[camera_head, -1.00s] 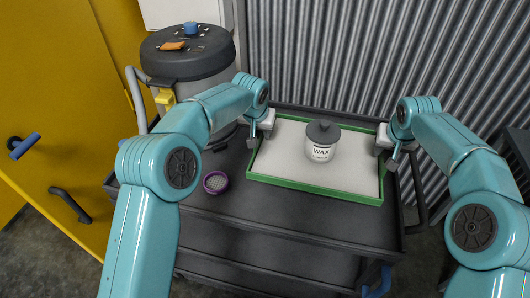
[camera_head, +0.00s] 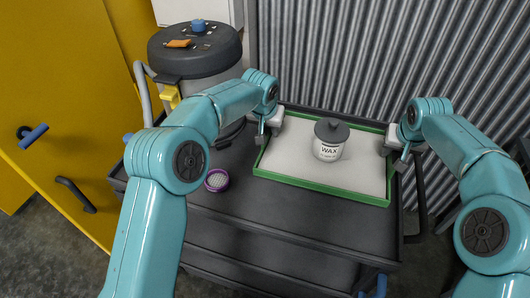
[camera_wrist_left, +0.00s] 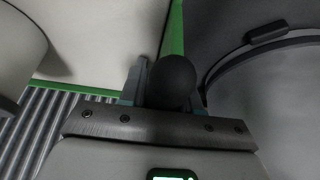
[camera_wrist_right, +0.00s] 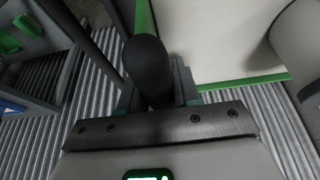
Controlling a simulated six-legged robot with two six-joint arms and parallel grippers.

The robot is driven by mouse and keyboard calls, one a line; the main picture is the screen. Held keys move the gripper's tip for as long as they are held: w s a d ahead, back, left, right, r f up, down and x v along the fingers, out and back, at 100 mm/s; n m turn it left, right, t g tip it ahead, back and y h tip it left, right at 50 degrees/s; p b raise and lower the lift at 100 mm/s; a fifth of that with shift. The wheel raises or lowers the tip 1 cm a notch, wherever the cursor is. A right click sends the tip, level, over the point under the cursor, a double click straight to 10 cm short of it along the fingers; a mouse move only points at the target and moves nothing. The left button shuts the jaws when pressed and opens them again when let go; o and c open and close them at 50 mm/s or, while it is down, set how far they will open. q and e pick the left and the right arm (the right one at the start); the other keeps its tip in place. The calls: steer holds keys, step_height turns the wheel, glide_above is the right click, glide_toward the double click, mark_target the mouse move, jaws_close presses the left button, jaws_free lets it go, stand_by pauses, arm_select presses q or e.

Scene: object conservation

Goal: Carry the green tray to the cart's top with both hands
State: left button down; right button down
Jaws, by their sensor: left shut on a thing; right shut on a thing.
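The green tray (camera_head: 317,186), with a pale inside, is over the dark cart's top (camera_head: 290,215) toward its back; I cannot tell whether it touches the top. A white jar marked WAX (camera_head: 328,152) with a dark lid stands upright in the tray. My left gripper (camera_head: 264,134) is shut on the tray's left side. My right gripper (camera_head: 400,155) is shut on its right side. In the left wrist view the green rim (camera_wrist_left: 174,30) runs into the jaws behind a dark knob. In the right wrist view the rim (camera_wrist_right: 143,18) also meets the jaws.
A purple round container (camera_head: 217,180) sits on the cart's top left of the tray. A grey drum (camera_head: 195,60) with a blue knob and an orange item stands behind left. A yellow cabinet (camera_head: 70,90) is at left, a corrugated wall (camera_head: 340,50) behind. The cart's front top is bare.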

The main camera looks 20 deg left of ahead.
mark_target(269, 140)
arm_select(q)
steer(key=shift+f, duration=0.15)
arm_select(e)
steer(key=shift+f, duration=0.1)
